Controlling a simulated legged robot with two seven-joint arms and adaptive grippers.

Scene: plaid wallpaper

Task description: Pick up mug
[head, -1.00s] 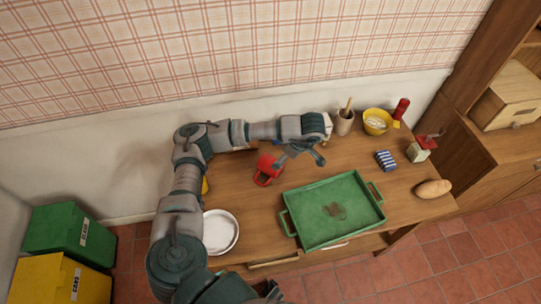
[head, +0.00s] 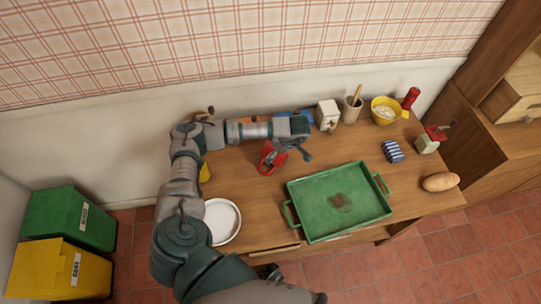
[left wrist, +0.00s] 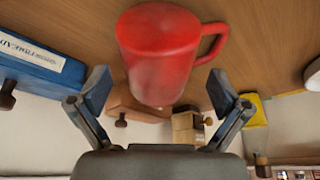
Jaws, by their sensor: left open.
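The red mug (head: 268,157) stands on the wooden table, left of the green tray, partly hidden by my left gripper (head: 287,158) in the head view. In the left wrist view the mug (left wrist: 160,50) is upside down in the picture, ahead of and between the spread fingers of my left gripper (left wrist: 160,90), with its handle toward the right. The left gripper is open, and no finger visibly touches the mug.
The green tray (head: 312,218) lies right of the mug, and a white plate (head: 221,222) lies to the left. A beige box (head: 326,114), a utensil holder (head: 351,108) and a yellow bowl (head: 386,110) stand along the back. A blue book (left wrist: 40,62) shows at left in the wrist view.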

